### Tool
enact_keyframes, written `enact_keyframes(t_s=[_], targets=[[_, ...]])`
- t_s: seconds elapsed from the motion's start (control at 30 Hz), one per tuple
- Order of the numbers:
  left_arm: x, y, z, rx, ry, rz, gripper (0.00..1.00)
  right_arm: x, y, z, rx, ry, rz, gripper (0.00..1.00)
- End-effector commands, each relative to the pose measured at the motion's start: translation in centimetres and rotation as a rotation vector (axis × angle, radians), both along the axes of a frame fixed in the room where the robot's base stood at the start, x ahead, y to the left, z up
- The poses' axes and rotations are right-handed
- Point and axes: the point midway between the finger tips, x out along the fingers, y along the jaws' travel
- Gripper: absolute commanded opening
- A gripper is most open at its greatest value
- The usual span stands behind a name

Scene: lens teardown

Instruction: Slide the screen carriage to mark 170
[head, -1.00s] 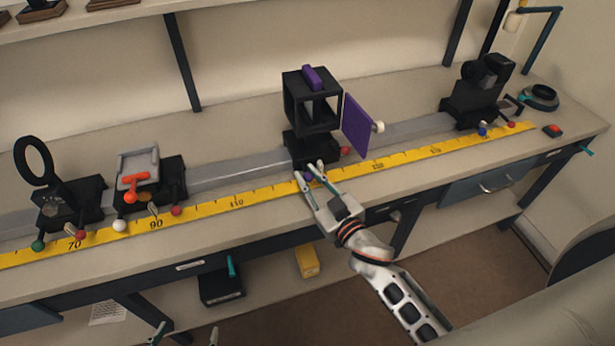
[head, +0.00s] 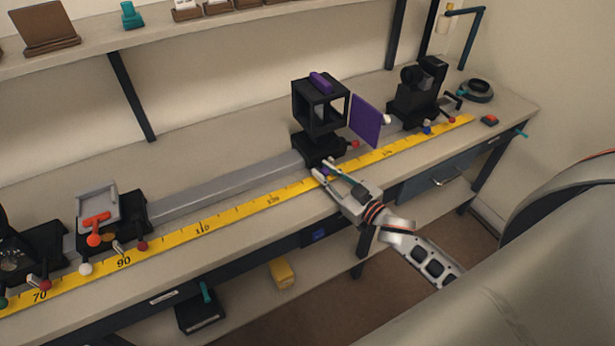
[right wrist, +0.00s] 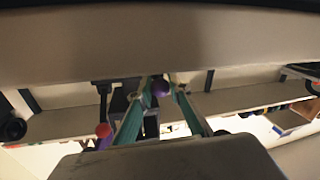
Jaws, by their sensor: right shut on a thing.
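The screen carriage (head: 318,150) is a black block on the grey rail, with an open black cube frame (head: 319,106) above it. A purple panel (head: 366,121) stands at the frame's right side. My right gripper (head: 325,171) is at the carriage's front, shut on its purple knob (right wrist: 160,87), which shows between the fingertips in the right wrist view. The yellow scale (head: 238,212) runs along the rail's front. The carriage stands past the 130 mark, near where 150 would be; the gripper hides that label. A small blurred label, perhaps 170, lies further right. My left gripper is not in view.
A black carriage with a dark device (head: 417,97) stands further right on the rail (head: 225,188). A carriage with a grey plate and orange knob (head: 98,215) is near 90. Bare rail shows between it and the screen carriage. A black ring (head: 477,89) lies at the right.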

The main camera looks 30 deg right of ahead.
Motion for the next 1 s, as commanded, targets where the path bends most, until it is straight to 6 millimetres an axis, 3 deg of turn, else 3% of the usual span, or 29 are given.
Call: enact_keyframes(t_s=[0.6,1.0], targets=[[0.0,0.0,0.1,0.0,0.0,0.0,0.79,0.5,-12.1,0.1,-0.004,-0.002,-0.002,0.0],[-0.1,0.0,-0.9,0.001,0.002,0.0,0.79,0.7,-17.9,0.1,-0.001,-0.003,-0.001,0.0]])
